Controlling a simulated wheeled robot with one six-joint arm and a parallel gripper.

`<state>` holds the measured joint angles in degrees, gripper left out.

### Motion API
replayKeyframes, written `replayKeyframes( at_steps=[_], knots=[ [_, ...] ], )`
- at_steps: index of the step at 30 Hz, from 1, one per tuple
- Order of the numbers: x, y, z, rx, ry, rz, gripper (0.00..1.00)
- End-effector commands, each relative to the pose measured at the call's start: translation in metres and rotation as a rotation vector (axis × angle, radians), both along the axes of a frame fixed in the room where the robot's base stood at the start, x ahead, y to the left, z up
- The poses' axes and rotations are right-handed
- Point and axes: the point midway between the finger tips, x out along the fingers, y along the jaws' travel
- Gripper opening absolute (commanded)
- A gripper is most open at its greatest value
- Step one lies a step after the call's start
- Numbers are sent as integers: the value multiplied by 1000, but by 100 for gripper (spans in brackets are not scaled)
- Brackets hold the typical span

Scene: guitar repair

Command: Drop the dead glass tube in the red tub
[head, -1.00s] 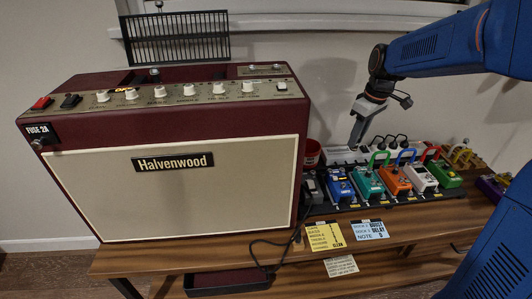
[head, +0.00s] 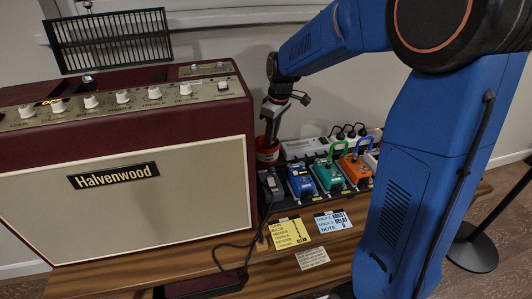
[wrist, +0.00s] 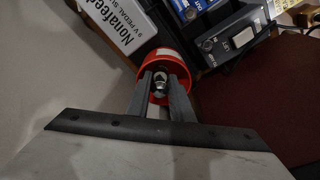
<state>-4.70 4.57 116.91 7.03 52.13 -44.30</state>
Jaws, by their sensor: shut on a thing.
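The red tub (head: 266,156) stands on the bench between the amplifier and the pedals. It also shows in the wrist view (wrist: 167,58), straight beyond my fingertips. My gripper (head: 270,143) points down at the tub's mouth, with its fingertips at or just inside the rim; the exact depth is hard to tell. In the wrist view my gripper (wrist: 160,82) is shut on the glass tube (wrist: 160,88), whose shiny end shows between the fingers. The rest of the tube is hidden by the fingers, and the head view does not show it clearly.
The maroon amplifier (head: 130,170) stands close left of the tub. A yellow note (head: 289,233) and a blue note (head: 333,221) lie in front. A black cable runs beside the amplifier.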

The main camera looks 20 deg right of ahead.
Motion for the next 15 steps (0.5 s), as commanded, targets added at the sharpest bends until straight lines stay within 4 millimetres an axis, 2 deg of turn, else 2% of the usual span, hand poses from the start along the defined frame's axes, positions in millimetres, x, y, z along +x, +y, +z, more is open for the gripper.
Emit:
replayKeyframes(
  at_steps=[5, 6, 9, 15],
  knots=[
    [0, 0, 0, 0, 0, 0, 8],
    [0, 0, 0, 0, 0, 0, 23],
    [0, 0, 0, 0, 0, 0, 42],
    [0, 0, 0, 0, 0, 0, 42]
  ],
)
